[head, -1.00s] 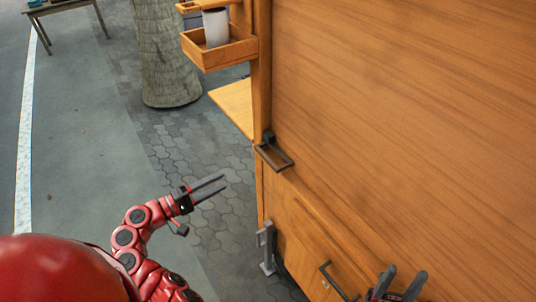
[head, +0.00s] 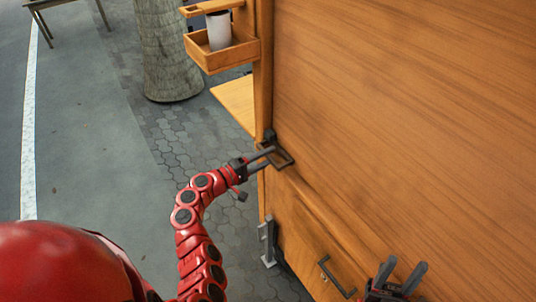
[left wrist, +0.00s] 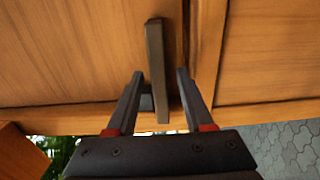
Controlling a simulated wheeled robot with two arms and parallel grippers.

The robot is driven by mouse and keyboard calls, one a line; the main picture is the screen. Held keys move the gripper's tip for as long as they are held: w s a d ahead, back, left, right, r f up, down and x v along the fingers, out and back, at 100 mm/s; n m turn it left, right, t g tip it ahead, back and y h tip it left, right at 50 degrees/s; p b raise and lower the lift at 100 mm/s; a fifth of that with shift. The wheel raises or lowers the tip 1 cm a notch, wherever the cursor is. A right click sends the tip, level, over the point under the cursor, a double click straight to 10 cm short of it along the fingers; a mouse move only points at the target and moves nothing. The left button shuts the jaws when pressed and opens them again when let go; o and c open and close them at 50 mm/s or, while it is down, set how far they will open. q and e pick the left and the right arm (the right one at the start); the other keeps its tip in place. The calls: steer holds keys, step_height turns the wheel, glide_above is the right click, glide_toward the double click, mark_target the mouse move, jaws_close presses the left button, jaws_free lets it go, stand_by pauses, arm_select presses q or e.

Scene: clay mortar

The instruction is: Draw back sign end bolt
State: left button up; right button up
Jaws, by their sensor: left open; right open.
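The bolt, a dark metal piece with a bar-like handle (head: 285,158), sits at the left corner of the wooden cart, at the lower edge of the large panel. My left gripper (head: 271,155) is at this handle with its fingers open. In the left wrist view the bolt's bar (left wrist: 157,65) stands between the two spread fingers of my left gripper (left wrist: 160,75), with gaps showing at its sides. Whether a finger touches it I cannot tell. My right gripper (head: 406,277) is open and empty at the lower right, in front of the cart.
The large wooden panel (head: 410,110) fills the right side. Below it are a dark pull handle (head: 337,278) and a grey metal bracket (head: 267,243). A wooden tray (head: 222,55) with a white cup (head: 218,30) juts out at upper left. Paving (head: 190,150) left of the cart is clear.

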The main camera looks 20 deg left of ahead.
arm_select(q)
steer(key=shift+w+d, duration=0.15)
steer(key=shift+w, duration=0.05)
jaws_close()
stand_by(1.4)
